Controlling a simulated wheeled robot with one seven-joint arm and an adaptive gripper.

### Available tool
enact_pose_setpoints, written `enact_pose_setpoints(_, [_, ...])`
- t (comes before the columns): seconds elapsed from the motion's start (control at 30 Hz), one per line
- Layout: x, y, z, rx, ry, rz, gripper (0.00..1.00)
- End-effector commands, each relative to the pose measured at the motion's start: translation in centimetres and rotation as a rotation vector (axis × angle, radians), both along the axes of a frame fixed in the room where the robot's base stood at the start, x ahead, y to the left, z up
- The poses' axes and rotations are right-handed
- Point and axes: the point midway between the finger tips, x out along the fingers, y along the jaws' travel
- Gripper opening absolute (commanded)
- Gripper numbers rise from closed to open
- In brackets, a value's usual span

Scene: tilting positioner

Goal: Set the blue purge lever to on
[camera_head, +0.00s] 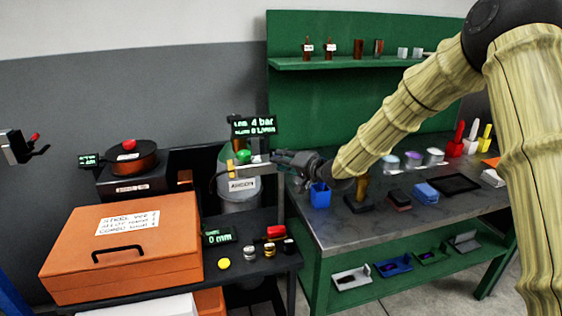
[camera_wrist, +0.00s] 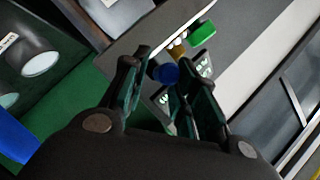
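In the wrist view a round blue end (camera_wrist: 166,73), likely the purge lever's, shows between my gripper's (camera_wrist: 170,84) fingertips. The fingers are apart, and whether either one touches the blue part I cannot tell. A green knob (camera_wrist: 202,33) and a small brass part (camera_wrist: 178,50) lie just beyond it. In the head view my gripper (camera_head: 277,158) reaches left to the regulator, beside the green knob (camera_head: 243,156) above the argon cylinder (camera_head: 240,195). The blue lever is not visible there, and its setting cannot be read.
A lit display (camera_head: 254,126) stands above the regulator. A blue bin (camera_head: 320,195) sits on the workbench (camera_head: 325,235) close below my wrist. An orange case (camera_head: 125,245) and a dark cart (camera_head: 265,262) with small knobs stand at the left front.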

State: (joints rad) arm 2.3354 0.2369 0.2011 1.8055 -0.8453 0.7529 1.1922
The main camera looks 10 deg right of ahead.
Motion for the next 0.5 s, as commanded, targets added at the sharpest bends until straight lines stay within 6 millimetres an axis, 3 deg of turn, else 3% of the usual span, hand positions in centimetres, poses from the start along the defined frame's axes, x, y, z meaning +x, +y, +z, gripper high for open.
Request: enact_pose_setpoints(0.5, [-6.8,-5.2,1.8,0.003,0.001,-0.003,0.28])
